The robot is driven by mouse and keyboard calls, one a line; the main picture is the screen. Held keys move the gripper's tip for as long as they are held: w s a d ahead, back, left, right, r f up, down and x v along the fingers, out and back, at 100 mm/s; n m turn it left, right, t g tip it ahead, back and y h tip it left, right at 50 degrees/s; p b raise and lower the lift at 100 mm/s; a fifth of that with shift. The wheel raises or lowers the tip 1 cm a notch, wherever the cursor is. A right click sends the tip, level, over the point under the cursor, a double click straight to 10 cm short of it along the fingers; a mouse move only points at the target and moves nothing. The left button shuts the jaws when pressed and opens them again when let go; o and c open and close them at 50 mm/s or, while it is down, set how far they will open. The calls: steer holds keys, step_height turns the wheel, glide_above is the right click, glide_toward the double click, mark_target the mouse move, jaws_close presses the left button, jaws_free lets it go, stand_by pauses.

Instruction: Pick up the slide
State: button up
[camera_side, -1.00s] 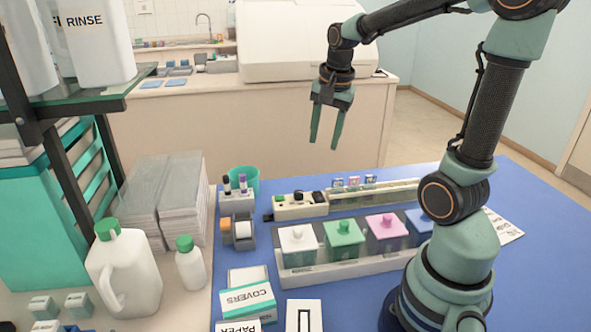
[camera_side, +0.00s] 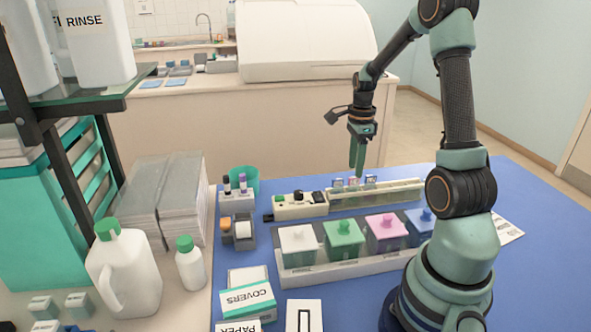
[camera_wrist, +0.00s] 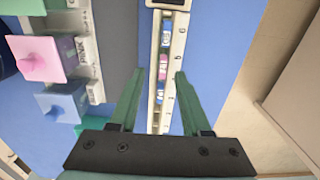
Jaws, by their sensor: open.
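Several slides stand upright in a long pale rack (camera_side: 400,191) behind the row of staining jars. Their labelled tops show at the rack's left part, one of them a slide (camera_side: 338,183). In the wrist view a pink-labelled slide (camera_wrist: 163,67) sits between blue-labelled ones in the rack (camera_wrist: 180,47). My gripper (camera_side: 357,172) is just above the slides in the side view, pointing down. In the wrist view my gripper (camera_wrist: 159,75) is open and empty, its two fingers on either side of the rack's line. I cannot tell its exact height above the slides.
Staining jars with white (camera_side: 298,240), green (camera_side: 343,234), pink (camera_side: 386,228) and blue (camera_side: 420,221) lids stand in a tray in front of the rack. A block with dark knobs (camera_side: 300,207) adjoins the rack's left end.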

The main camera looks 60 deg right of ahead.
mark_target(354, 179)
steer(key=shift+d+f, duration=0.15)
steer(key=shift+f, duration=1.2)
steer(key=shift+d+f, duration=0.1)
steer(key=shift+f, duration=1.25)
steer(key=shift+c, duration=0.3)
steer(key=shift+w, duration=0.1)
jaws_close()
